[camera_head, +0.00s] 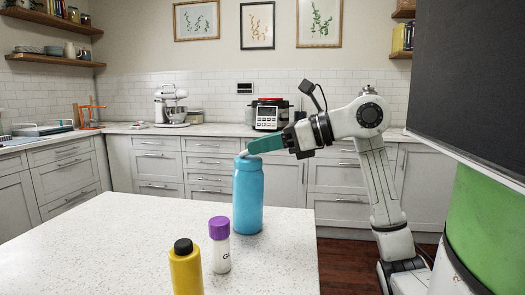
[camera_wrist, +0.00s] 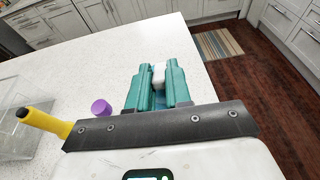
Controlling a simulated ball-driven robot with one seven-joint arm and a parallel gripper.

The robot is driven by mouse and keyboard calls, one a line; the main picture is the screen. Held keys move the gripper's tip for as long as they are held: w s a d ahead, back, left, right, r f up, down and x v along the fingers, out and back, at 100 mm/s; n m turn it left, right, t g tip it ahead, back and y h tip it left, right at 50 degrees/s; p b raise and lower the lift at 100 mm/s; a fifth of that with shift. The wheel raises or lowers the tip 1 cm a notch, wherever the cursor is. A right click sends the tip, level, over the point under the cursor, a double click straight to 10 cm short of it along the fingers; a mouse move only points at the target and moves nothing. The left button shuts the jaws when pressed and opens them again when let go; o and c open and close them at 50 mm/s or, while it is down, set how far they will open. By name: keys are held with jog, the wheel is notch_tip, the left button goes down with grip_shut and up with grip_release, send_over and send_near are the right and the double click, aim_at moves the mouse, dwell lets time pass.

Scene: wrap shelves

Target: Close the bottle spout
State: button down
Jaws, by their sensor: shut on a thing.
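The blue bottle (camera_head: 248,200) stands upright near the right edge of the white speckled counter. My gripper (camera_head: 246,153) reaches in from the right with its teal fingers level at the bottle's top. In the wrist view, my gripper (camera_wrist: 158,68) has its two fingers on either side of the white spout (camera_wrist: 158,77) and is shut on it. A strip of blue bottle shows between the fingers; the rest of the bottle is hidden beneath them. The spout's hinge and exact angle cannot be made out.
A white shaker with a purple lid (camera_head: 219,245) and a yellow bottle with a black cap (camera_head: 185,270) stand in front of the blue bottle. A clear container (camera_wrist: 18,125) shows at the wrist view's left. The counter's (camera_head: 110,240) left part is clear.

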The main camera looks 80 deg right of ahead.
jog(key=shift+s+f+t+b, duration=0.1)
jog(key=shift+f+t+b, duration=0.55)
jog(key=shift+b, duration=0.2)
jog(key=shift+s+r+t+b, duration=0.1)
jog(key=shift+r+t+b, duration=0.05)
jog(key=shift+t+b, duration=0.2)
jog(key=c, duration=1)
grip_release()
jog(key=shift+c, duration=0.2)
jog(key=s+r+p, duration=0.1)
jog(key=s, duration=0.9)
jog(key=shift+s+d+r, duration=0.15)
jog(key=shift+s+r, duration=0.05)
jog(key=shift+s, duration=0.15)
